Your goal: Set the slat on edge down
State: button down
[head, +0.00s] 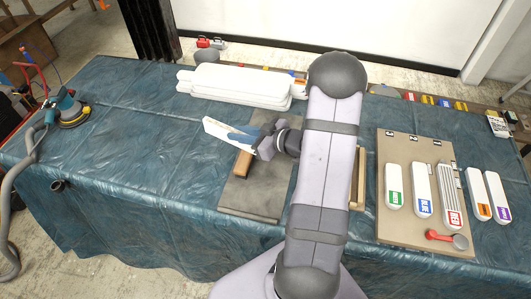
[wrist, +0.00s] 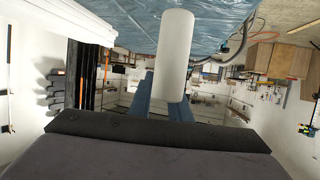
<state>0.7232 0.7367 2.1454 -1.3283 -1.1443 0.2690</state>
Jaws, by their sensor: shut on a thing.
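A white slat (head: 216,128) is held on edge in my gripper (head: 246,135) in the head view, above the dark grey mat (head: 258,195) and near a brown wooden block (head: 243,163). My gripper's blue fingers are shut on it. In the wrist view the slat (wrist: 175,50) extends away from the blue fingers (wrist: 165,106), with the blue cloth behind it. The slat seems raised above the mat; the exact gap is unclear. My arm hides the mat's right part.
A stack of white slats (head: 238,84) lies behind the mat. A tan board (head: 400,147) at right bears several labelled slats and a red-handled tool (head: 440,235). A sander (head: 70,113) stands at far left. The blue-covered table (head: 120,130) is clear at left-centre.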

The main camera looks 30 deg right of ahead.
jog(key=w+d+r+m+t+h+b, duration=0.2)
jog(key=w+d+m+h+b, duration=0.6)
jog(key=d, duration=0.3)
jog(key=m+g+h+b, duration=0.4)
jog(key=m+h+b, duration=0.4)
jog(key=b, duration=1.3)
send_over(275, 162)
notch_tip(275, 162, down, 7)
jog(key=n, duration=0.1)
jog(key=shift+h, duration=0.3)
jog(key=shift+f+b, duration=1.9)
jog(key=shift+f, duration=1.4)
jog(key=shift+f, duration=0.1)
jog(key=shift+f+b, duration=1.15)
jog(key=shift+f, duration=0.6)
jog(key=shift+f, duration=0.15)
